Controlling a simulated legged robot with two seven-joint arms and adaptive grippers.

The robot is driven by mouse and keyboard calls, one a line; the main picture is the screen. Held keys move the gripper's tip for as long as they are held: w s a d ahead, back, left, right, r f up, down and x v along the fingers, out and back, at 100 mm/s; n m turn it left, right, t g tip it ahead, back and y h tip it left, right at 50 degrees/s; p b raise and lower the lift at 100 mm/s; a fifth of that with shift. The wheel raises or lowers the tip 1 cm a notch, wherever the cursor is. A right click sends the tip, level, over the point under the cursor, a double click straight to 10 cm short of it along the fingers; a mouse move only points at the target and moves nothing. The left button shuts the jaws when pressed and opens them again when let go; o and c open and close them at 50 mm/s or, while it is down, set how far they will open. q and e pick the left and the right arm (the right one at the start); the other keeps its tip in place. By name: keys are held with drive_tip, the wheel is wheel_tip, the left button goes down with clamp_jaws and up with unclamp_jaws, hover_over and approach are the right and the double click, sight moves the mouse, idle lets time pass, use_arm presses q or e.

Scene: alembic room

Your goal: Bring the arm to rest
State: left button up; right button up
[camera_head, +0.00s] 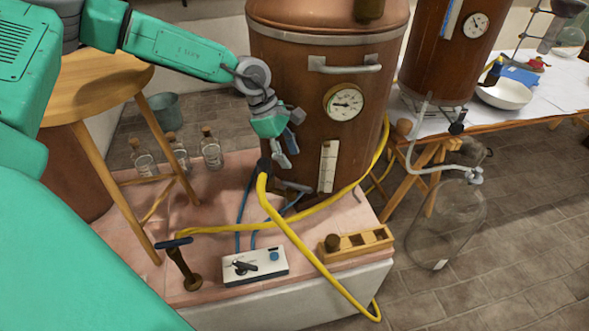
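My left arm, green with grey joints, reaches in from the upper left. My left gripper (288,155) hangs at its end, pointing down in front of the large copper vessel (285,80). A gap shows between its fingers, so it looks open, and nothing is held in it. It is above the black hose end (264,166) of the yellow hose (290,232); I cannot tell how far apart they are in depth. My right gripper is not in view.
A pink-topped plinth (215,205) carries the vessel, a white control box (255,266), a wooden rack (355,244) and a T-handled brass piece (183,265). A wooden stool (100,85) and small bottles (211,150) stand left. A glass carboy (445,230) stands right.

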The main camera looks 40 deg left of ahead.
use_arm(q)
drive_tip(key=shift+v, duration=0.95)
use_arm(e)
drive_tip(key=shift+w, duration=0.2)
use_arm(q)
drive_tip(key=s+d+f+m+y+b, duration=0.2)
drive_tip(key=s+f+m+y+b, duration=0.25)
drive_tip(key=f, duration=0.55)
drive_tip(key=s+d+f+m+y+b, duration=0.25)
drive_tip(key=s+f+m, duration=0.4)
drive_tip(key=f, duration=0.45)
drive_tip(key=s+d+f+m+h+b, duration=0.1)
drive_tip(key=s+f+m+b, duration=0.2)
drive_tip(key=s, duration=0.6)
drive_tip(key=s+d+f+m+h+b, duration=0.1)
drive_tip(key=s+d+f+m+b, duration=0.1)
drive_tip(key=s+f+m, duration=0.4)
drive_tip(key=s+m+b, duration=0.1)
drive_tip(key=s, duration=0.2)
drive_tip(key=shift+d+f+m+g+h, duration=0.15)
drive_tip(key=shift+d+m+g+h, duration=0.15)
drive_tip(key=shift+g, duration=0.1)
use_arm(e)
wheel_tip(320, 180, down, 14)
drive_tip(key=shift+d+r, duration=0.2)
